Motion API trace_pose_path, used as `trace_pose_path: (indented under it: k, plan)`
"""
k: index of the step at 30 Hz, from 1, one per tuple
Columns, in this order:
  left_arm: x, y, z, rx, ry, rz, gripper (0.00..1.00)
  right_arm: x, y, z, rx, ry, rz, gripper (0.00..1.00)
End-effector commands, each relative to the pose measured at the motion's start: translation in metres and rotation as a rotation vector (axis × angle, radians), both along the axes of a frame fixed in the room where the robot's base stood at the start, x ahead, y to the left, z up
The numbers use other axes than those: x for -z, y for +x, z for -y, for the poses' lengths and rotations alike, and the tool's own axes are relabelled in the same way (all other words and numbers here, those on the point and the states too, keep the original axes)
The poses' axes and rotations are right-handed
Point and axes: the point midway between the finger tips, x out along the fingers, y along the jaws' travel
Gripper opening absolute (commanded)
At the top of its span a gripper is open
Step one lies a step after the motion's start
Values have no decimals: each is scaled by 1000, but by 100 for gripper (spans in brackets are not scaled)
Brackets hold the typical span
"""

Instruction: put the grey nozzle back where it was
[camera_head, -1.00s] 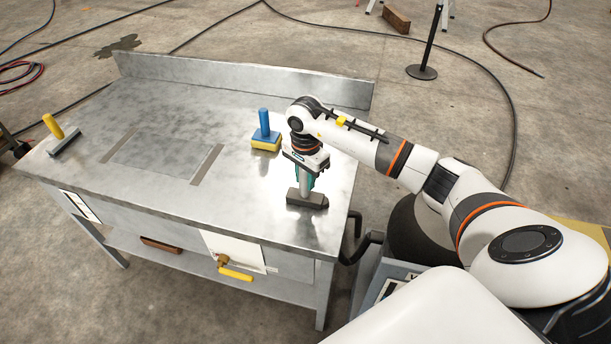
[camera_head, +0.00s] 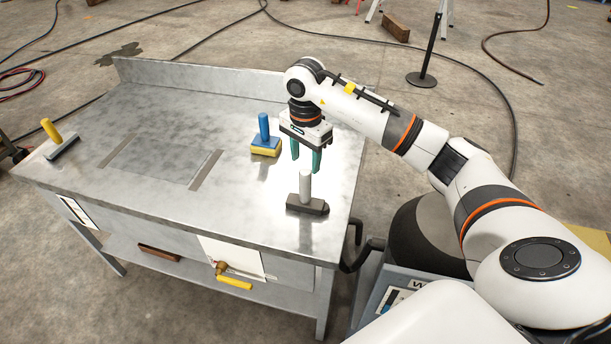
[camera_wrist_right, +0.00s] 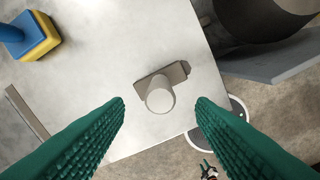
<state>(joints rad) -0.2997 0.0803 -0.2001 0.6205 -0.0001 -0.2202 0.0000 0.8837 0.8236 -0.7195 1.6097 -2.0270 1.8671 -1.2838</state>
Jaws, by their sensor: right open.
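The grey nozzle (camera_head: 306,194) stands upright on the metal table (camera_head: 235,215), near its right front corner. It has a light grey round handle on a dark flat base. In the right wrist view the nozzle (camera_wrist_right: 160,98) shows from above, between and beyond the two green fingers. My right gripper (camera_head: 305,167) is open and empty, just above and behind the nozzle's handle, apart from it. Its fingers also show in the right wrist view (camera_wrist_right: 160,108).
A tool with a blue handle and yellow base (camera_head: 265,138) stands left of my right gripper. A raised ledge (camera_head: 230,82) runs along the back.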

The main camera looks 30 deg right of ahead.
Motion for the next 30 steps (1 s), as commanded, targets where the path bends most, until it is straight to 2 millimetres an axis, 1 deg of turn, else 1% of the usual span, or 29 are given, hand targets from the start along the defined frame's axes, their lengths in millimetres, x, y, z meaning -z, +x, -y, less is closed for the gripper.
trace_pose_path:
  k: [1,4,6,10,26,28,29,30]
  plan:
    - [4,0,0,0,0,0,36,-9,1,0,-1,-1,5,50]
    - [6,0,0,0,0,0,36,-23,1,0,-2,1,4,50]
    - [7,0,0,0,0,0,36,-30,0,0,-1,-1,2,50]
    - [7,0,0,0,0,0,36,-36,0,0,-1,1,1,50]
    - [7,0,0,0,0,0,36,-36,0,-1,-2,4,1,50]
    - [7,0,0,0,0,0,36,-32,0,-9,-6,30,7,50]
    - [7,0,0,0,0,0,36,-29,1,-17,-10,56,14,50]
    - [7,0,0,0,0,0,36,-24,1,-30,-15,103,26,50]
